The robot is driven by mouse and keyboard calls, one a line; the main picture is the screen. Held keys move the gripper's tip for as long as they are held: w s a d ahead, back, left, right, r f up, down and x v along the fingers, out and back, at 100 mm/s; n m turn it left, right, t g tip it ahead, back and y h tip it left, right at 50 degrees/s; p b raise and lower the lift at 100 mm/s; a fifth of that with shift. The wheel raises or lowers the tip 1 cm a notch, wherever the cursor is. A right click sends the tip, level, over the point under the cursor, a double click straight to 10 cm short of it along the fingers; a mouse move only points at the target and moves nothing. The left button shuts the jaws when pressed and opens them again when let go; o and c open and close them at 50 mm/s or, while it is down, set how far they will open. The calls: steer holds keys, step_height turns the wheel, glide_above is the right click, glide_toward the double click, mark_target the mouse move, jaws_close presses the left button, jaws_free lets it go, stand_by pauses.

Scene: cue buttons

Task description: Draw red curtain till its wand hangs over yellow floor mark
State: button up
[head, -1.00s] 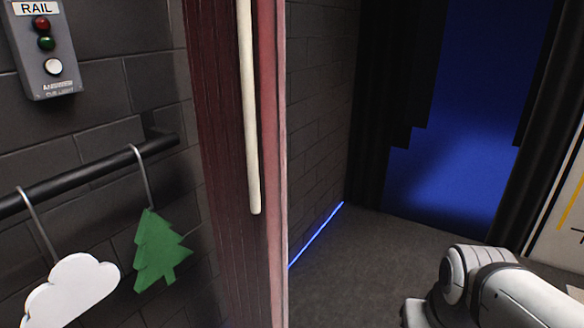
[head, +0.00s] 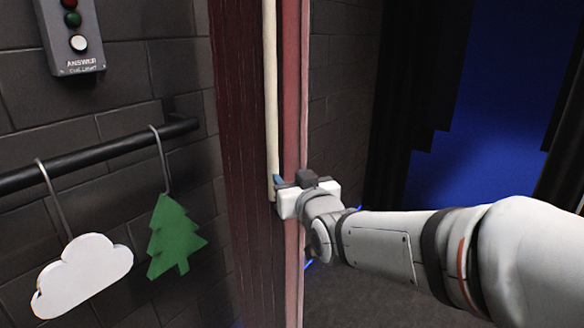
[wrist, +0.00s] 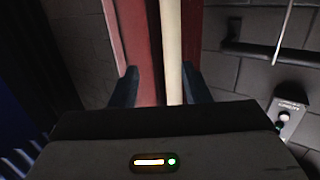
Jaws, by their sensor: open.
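The red curtain (head: 246,130) hangs bunched along the dark brick wall in the head view. Its pale wand (head: 271,90) hangs upright in front of it. My gripper (head: 277,186) is at the lower part of the wand, its white body beside the curtain's edge. In the wrist view, the open jaws (wrist: 160,88) stand on either side of the wand (wrist: 172,45), with the red curtain (wrist: 140,35) behind and to the left. The wand's lower end is largely hidden by my gripper. The yellow floor mark is not in view.
A black rail (head: 95,155) on the wall carries a hanging white cloud (head: 82,275) and green tree (head: 172,237), left of the curtain. A cue box (head: 75,40) with buttons is above. Dark drapes (head: 415,100) and a blue backdrop stand at the right.

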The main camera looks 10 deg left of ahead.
mark_target(275, 164)
steer(key=shift+a+r+t+y, duration=0.15)
steer(key=shift+a+r, duration=0.1)
steer(key=shift+a, duration=0.25)
steer(key=shift+a+r+t+y, duration=0.15)
steer(key=shift+a+r, duration=0.05)
steer(key=shift+a, duration=0.3)
steer(key=p+x, duration=0.1)
steer(key=x, duration=0.6)
steer(key=shift+w, duration=0.2)
steer(key=shift+c, duration=0.3)
jaws_close()
